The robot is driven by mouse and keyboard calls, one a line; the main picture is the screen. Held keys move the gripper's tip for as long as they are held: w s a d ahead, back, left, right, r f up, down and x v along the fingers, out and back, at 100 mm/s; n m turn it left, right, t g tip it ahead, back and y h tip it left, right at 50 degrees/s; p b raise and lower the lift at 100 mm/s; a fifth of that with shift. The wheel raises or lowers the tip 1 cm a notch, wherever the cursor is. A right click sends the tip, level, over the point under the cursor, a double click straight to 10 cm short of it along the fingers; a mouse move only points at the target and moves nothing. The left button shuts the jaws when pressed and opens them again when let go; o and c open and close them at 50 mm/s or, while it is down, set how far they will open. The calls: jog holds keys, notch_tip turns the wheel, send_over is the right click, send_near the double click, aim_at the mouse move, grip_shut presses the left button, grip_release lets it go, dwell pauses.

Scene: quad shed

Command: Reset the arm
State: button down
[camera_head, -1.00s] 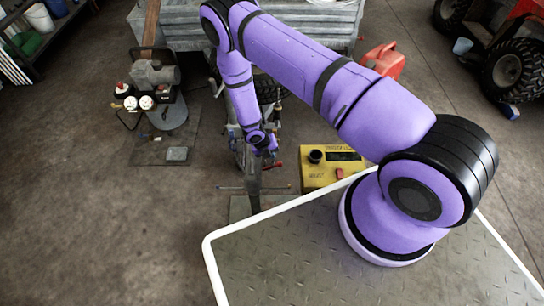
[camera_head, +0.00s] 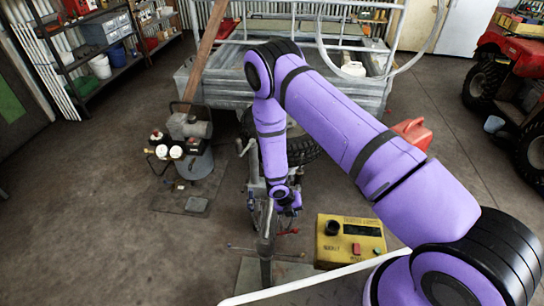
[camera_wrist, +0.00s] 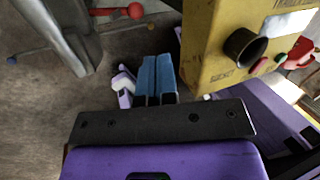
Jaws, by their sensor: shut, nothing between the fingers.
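My purple arm (camera_head: 345,135) reaches out from the lower right, bends at a black-banded elbow and hangs down. My gripper (camera_head: 291,207) is at its lower end, small and partly hidden by my wrist in the head view. In the wrist view my gripper (camera_wrist: 157,76) shows two blue fingers close together with nothing between them. It is left of the yellow control box (camera_head: 350,241), which also shows at the upper right of the wrist view (camera_wrist: 222,45). The gripper looks apart from the box.
A grey metal stand (camera_head: 266,245) is close below my gripper. A compressor (camera_head: 187,145) stands to the left. Behind are a metal trailer (camera_head: 215,75), a tyre (camera_head: 300,150) and a red fuel can (camera_head: 412,132). A red quad bike (camera_head: 508,60) is at right. The left floor is clear.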

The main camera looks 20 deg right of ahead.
jog(key=w+d+r+m+t, duration=0.15)
jog(key=r+m, duration=0.25)
jog(key=r, duration=0.7)
jog(key=w+d+r+m, duration=0.1)
jog(key=w+r+m, duration=0.3)
jog(key=r, duration=0.8)
jog(key=w+d+r+m+t, duration=0.1)
jog(key=r+m, duration=0.4)
jog(key=r, duration=0.6)
jog(key=s+d+r+m+y, duration=0.1)
jog(key=s+r+m, duration=0.35)
jog(key=r, duration=0.35)
jog(key=s+d+r+m+t, duration=0.1)
jog(key=s+d+r+m, duration=0.15)
jog(key=s+r, duration=0.4)
jog(key=s+d+r+m+y, duration=0.1)
jog(key=s+r+m, duration=0.25)
jog(key=r, duration=0.55)
jog(key=s+r+m+t+y, duration=0.1)
jog(key=s+r+m, duration=0.3)
jog(key=s, duration=0.5)
jog(key=s+a+r+m+t+y, duration=0.1)
jog(key=s+r+m, duration=0.3)
jog(key=s, duration=0.4)
jog(key=shift+s+a+m, duration=0.2)
jog(key=shift+s+m, duration=0.2)
jog(key=shift+m, duration=0.45)
jog(key=c, duration=1.8)
grip_release()
